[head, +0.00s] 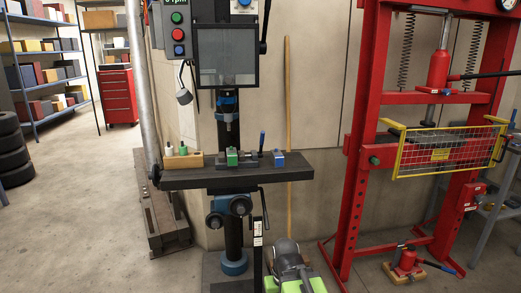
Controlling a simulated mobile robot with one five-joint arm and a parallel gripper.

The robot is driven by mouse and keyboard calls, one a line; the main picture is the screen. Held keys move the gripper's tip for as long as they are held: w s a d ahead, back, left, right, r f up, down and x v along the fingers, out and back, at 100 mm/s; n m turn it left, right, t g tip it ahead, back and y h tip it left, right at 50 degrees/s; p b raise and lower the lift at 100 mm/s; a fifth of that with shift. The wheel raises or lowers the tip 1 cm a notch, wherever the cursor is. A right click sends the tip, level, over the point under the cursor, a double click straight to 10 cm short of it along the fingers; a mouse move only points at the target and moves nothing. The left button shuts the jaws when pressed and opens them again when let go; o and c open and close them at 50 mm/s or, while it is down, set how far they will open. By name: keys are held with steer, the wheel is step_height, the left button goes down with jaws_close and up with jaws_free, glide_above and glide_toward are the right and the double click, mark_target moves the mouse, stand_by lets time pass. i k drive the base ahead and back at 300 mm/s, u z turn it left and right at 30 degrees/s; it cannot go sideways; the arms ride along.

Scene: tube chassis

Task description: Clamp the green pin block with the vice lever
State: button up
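A small green block (232,157), which looks like the green pin block, sits at the left part of a low grey vice (248,160) on the dark table of a drill press. A lever with a blue handle (262,140) stands nearly upright at the right part of the vice. A blue block (279,158) is at the vice's right end. Whether the jaws touch the green block is too small to tell. The drill chuck (228,118) hangs above the green block, with a gap between. I cannot make out my gripper in the head view.
A wooden block (183,160) with a white and a green peg stands at the left of the dark table (295,174). A red press frame with a yellow guard (440,152) stands to the right. A grey and lime-green object (290,262) is low in front.

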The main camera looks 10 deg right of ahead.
mark_target(260, 153)
steer(key=z, duration=0.45)
steer(key=k, duration=0.15)
steer(key=u, duration=2.9)
steer(key=k, duration=1.3)
steer(key=z, duration=0.75)
steer(key=i, duration=1.05)
steer(key=u, duration=0.1)
